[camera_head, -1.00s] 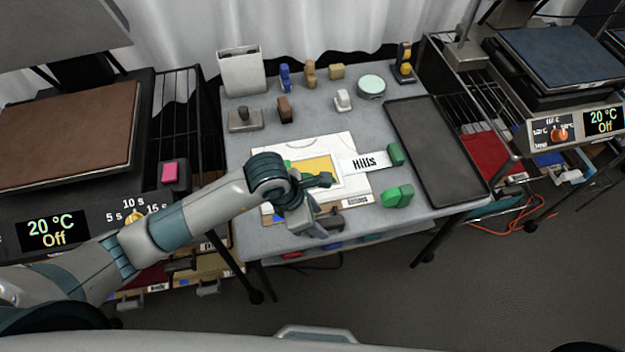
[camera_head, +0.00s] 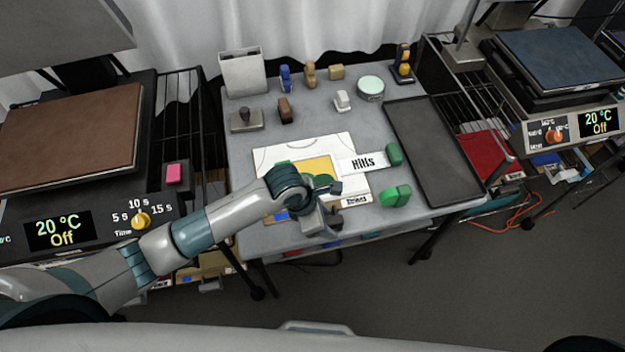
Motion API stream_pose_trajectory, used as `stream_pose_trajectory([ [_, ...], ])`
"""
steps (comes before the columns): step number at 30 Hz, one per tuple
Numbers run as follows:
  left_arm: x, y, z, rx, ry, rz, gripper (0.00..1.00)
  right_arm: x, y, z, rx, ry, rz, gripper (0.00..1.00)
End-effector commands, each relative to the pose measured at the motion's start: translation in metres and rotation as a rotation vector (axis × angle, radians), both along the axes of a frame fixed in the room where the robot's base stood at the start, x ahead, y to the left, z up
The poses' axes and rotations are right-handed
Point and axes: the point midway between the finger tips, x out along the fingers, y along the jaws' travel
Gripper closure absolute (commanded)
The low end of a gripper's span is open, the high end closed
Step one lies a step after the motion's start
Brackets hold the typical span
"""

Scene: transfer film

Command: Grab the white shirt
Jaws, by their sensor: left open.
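The white shirt (camera_head: 272,157) lies folded flat on the grey table, with a yellow sheet (camera_head: 318,165) on its middle. My left gripper (camera_head: 328,222) is over the front edge of the shirt, pointing down, and is open. My left wrist and forearm hide the shirt's front left part, and I cannot tell whether the fingers touch the cloth. My right gripper is not in view.
Green blocks (camera_head: 396,195) stand right of the shirt. A dark empty tray (camera_head: 437,150) lies at the table's right. Small tools and a round tin (camera_head: 370,88) stand at the back. A heat press (camera_head: 70,135) stands at the left, another (camera_head: 560,60) at the right.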

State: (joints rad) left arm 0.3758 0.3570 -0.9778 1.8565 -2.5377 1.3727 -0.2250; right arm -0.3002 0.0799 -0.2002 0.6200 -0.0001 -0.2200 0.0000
Motion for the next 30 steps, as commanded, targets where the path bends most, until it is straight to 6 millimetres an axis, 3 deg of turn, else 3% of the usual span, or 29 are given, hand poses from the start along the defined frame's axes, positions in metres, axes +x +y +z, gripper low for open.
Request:
stream_pose_trajectory([
  [2, 0.000, 0.000, 0.000, 0.000, 0.000, 0.000, 0.55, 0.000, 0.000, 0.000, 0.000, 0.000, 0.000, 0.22],
  [3, 0.000, 0.000, 0.000, 0.000, 0.000, 0.000, 0.59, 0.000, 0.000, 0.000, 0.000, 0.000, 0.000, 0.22],
  [8, 0.000, 0.000, 0.000, 0.000, 0.000, 0.000, 0.98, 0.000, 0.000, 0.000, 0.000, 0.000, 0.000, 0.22],
  [9, 0.000, 0.000, 0.000, 0.000, 0.000, 0.000, 1.00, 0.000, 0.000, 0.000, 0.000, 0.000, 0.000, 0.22],
  [22, 0.001, -0.001, 0.005, -0.002, -0.003, 0.000, 1.00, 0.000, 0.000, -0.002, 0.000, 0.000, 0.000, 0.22],
  [30, 0.002, -0.001, 0.035, -0.003, -0.007, -0.002, 1.00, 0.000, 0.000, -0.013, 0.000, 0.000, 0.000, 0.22],
])
